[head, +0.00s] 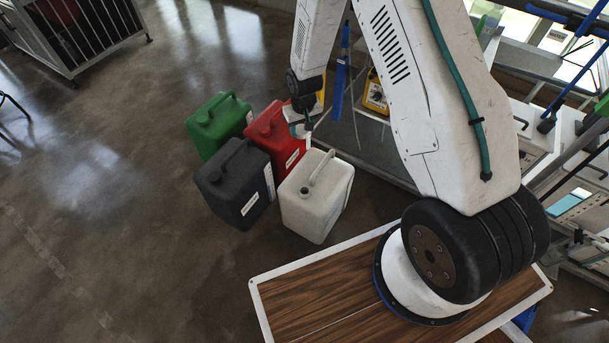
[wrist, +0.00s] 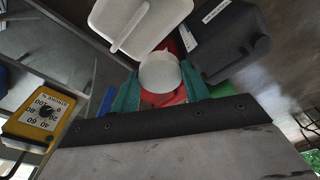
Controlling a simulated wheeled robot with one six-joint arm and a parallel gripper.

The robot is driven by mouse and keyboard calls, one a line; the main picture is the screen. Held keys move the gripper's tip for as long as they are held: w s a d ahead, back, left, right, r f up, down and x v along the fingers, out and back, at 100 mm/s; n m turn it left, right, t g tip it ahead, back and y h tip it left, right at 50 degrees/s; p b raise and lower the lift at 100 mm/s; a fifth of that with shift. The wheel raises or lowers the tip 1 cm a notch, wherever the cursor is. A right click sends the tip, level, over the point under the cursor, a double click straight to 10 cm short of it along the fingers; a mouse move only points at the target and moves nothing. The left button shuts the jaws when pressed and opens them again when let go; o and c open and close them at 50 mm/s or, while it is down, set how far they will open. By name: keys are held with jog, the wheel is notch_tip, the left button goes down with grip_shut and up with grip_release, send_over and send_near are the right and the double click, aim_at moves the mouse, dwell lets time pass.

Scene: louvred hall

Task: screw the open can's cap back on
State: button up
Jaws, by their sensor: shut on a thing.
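My gripper (head: 308,136) is shut on a round white cap (wrist: 160,71), held between its teal fingers in the wrist view. It hangs above the cans, over the gap between the red and white ones. The white can (head: 316,207) stands upright on the floor, nearest me, with a handle on top. A dark spot near its top front edge looks like an uncovered mouth (head: 305,189). The white can also shows at the top of the wrist view (wrist: 125,20), apart from the cap.
A black can (head: 233,190), a red can (head: 268,132) and a green can (head: 213,128) stand close beside the white one. A yellow dial box (head: 375,93) is on the bench to the right; open floor (head: 110,230) lies left.

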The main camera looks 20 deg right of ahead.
send_near(305, 188)
jog(key=shift+n, duration=0.3)
jog(key=shift+a+f, duration=0.15)
jog(key=shift+f, duration=1.3)
jog(key=shift+a+f, duration=0.1)
jog(key=shift+f, duration=1.3)
jog(key=shift+s+f, duration=0.1)
jog(key=shift+f, duration=0.95)
jog(key=o, duration=1)
jog(key=shift+r, duration=0.15)
jog(key=shift+r, duration=2.4)
